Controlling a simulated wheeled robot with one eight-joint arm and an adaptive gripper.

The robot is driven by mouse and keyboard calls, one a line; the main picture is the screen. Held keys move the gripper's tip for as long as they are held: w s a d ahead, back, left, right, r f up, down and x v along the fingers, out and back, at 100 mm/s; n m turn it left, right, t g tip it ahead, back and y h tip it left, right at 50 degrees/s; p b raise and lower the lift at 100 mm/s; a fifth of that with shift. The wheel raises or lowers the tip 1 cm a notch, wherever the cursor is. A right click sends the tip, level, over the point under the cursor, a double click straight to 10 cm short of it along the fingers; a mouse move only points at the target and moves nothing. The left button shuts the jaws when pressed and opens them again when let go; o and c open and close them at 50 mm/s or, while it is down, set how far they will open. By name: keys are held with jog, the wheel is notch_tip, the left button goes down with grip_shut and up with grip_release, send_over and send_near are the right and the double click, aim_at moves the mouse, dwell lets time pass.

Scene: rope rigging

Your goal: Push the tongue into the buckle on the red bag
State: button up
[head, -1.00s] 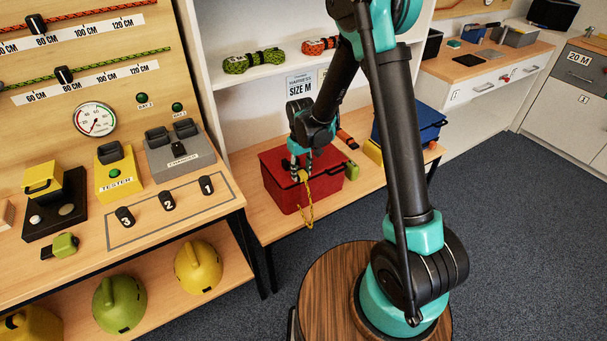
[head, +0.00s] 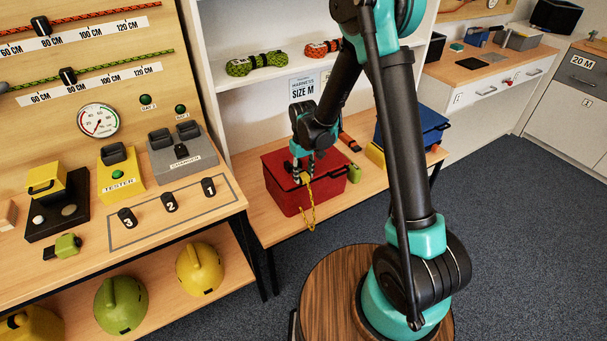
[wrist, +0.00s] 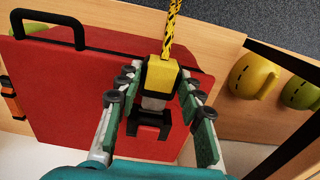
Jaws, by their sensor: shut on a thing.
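The red bag (head: 290,197) stands on the wooden bench; it fills much of the wrist view (wrist: 60,90), where its black handle (wrist: 48,17) is at upper left. The yellow tongue (wrist: 162,75) with a grey end is between the fingers of my gripper (wrist: 158,100), which is shut on it. A yellow-and-black rope runs from the tongue (wrist: 172,35). The black buckle (wrist: 148,132) lies on the bag just below the tongue's grey end. I cannot tell whether that end is inside it. In the head view my gripper (head: 303,170) is over the bag's top.
A blue bin (head: 425,128) and a small green item (head: 354,173) are right of the bag. A workbench with a tester (head: 119,176) and charger (head: 180,155) is at left, with helmets (head: 199,268) below. Dark floor is open at right.

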jog(key=shift+w+a, duration=0.45)
jog(key=shift+w, duration=0.2)
jog(key=shift+w+a, duration=0.4)
jog(key=shift+w, duration=0.25)
dwell(0.5)
jog(key=o, duration=1.2)
jog(key=shift+o, duration=0.2)
jog(key=shift+r, duration=0.15)
notch_tip(320, 180, up, 12)
jog(key=s+d+r+m+t, duration=0.1)
jog(key=s+d+m, duration=0.1)
jog(key=s+d, duration=0.45)
jog(key=s+d+r+m+t, duration=0.1)
jog(key=s+d+r, duration=0.15)
jog(key=d, duration=0.65)
jog(key=s+d+f+m+t, duration=0.2)
jog(key=s+d+f+m, duration=0.1)
jog(key=s+d, duration=0.7)
jog(key=s+f, duration=0.1)
jog(key=s, duration=0.1)
jog(key=shift+s+f+m, duration=0.25)
jog(key=shift+s+m, duration=0.15)
